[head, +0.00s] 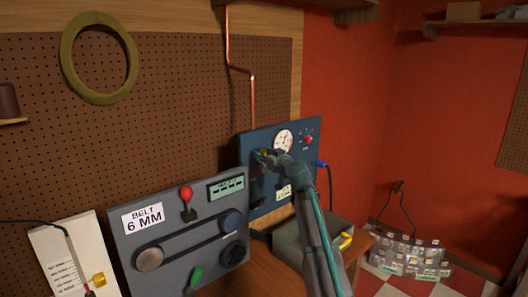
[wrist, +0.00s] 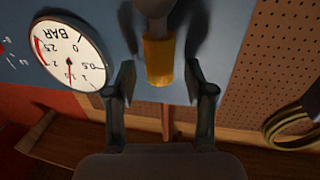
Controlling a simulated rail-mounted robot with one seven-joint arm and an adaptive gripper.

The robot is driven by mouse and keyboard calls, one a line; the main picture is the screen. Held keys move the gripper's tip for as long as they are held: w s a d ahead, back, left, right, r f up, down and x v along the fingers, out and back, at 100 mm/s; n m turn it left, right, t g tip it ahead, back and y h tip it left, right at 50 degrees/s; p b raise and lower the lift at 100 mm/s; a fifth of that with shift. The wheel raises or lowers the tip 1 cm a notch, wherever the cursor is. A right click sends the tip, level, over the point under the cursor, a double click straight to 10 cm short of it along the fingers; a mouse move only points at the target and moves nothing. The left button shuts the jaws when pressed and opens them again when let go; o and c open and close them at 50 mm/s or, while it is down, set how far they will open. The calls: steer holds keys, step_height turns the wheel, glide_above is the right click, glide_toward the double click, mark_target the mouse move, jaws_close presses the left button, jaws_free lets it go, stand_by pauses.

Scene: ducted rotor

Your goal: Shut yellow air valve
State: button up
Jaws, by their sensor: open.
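The yellow air valve (wrist: 158,62) shows in the wrist view as a yellow sleeve on a grey stem, in front of a blue panel (wrist: 105,15). My gripper (wrist: 160,78) is open, with one finger on each side of the yellow part. A gap shows between each finger and the valve, so I see no contact. In the head view my gripper (head: 268,158) is at the blue panel (head: 258,142), left of and below the round white gauge (head: 283,140). There my gripper mostly hides the valve, and only a bit of yellow shows.
A pressure gauge marked BAR (wrist: 68,55) sits close beside one finger in the wrist view. A red knob (head: 308,140) is on the panel's right. A grey belt panel (head: 180,235) with red and green levers stands to the left. A copper pipe (head: 252,95) rises behind.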

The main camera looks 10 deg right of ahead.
steer(key=shift+w, duration=0.15)
jaws_close()
